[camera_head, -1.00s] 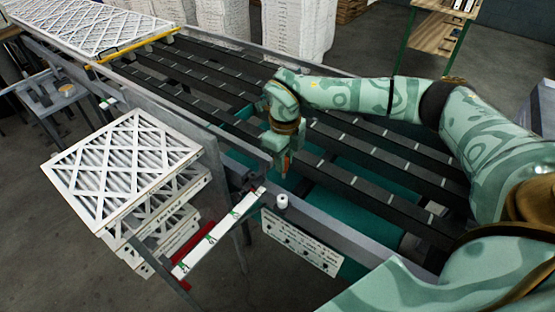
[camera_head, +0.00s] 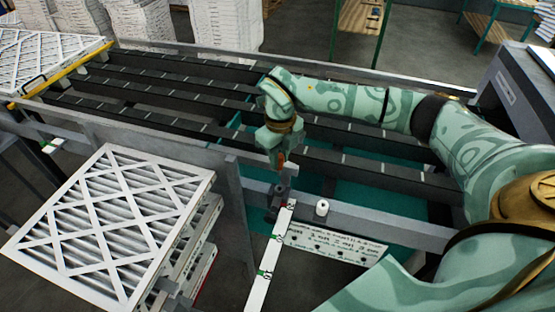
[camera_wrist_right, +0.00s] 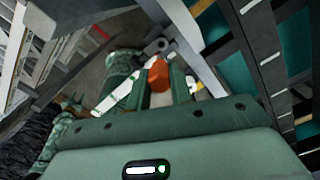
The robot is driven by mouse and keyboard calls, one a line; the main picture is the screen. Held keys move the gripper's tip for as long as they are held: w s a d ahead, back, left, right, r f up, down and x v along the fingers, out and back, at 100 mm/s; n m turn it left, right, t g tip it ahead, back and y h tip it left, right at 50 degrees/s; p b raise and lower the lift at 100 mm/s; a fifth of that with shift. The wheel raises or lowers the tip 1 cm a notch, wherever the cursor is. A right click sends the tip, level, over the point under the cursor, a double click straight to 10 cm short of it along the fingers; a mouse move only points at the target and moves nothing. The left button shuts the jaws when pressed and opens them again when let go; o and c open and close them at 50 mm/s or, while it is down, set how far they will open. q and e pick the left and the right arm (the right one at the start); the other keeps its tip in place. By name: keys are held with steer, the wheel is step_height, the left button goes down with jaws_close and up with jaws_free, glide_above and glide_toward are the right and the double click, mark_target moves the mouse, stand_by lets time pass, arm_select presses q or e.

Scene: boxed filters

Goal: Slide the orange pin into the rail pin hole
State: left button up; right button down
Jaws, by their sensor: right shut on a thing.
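The orange pin (camera_wrist_right: 158,75) shows between the fingers of my right gripper (camera_wrist_right: 161,88) in the right wrist view. In the head view the right gripper (camera_head: 280,162) points down over the near rail (camera_head: 375,213) of the conveyor, with a small bit of orange at its tips. It is shut on the pin. A small dark fitting (camera_head: 279,192) sits on the rail just below the gripper; I cannot make out the pin hole, nor whether the pin touches the rail. My left gripper is not in view.
Stacked pleated filters (camera_head: 110,225) stand at left. Dark conveyor bars (camera_head: 355,163) run behind.

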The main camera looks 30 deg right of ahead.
mark_target(280, 169)
steer(key=shift+a+r, duration=0.15)
steer(key=shift+a, duration=0.05)
steer(key=shift+w+d, duration=0.1)
steer(key=shift+d, duration=0.4)
steer(key=shift+a, duration=0.1)
steer(key=shift+a+f, duration=0.2)
steer(key=shift+f, duration=0.4)
step_height(280, 169, down, 3)
steer(key=shift+d+r+b, duration=0.1)
steer(key=shift+d+b, duration=0.05)
steer(key=shift+b, duration=0.75)
steer(key=shift+f+b, duration=0.3)
steer(key=shift+f, duration=0.4)
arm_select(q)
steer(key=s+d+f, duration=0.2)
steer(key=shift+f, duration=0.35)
arm_select(e)
steer(key=shift+f, duration=0.25)
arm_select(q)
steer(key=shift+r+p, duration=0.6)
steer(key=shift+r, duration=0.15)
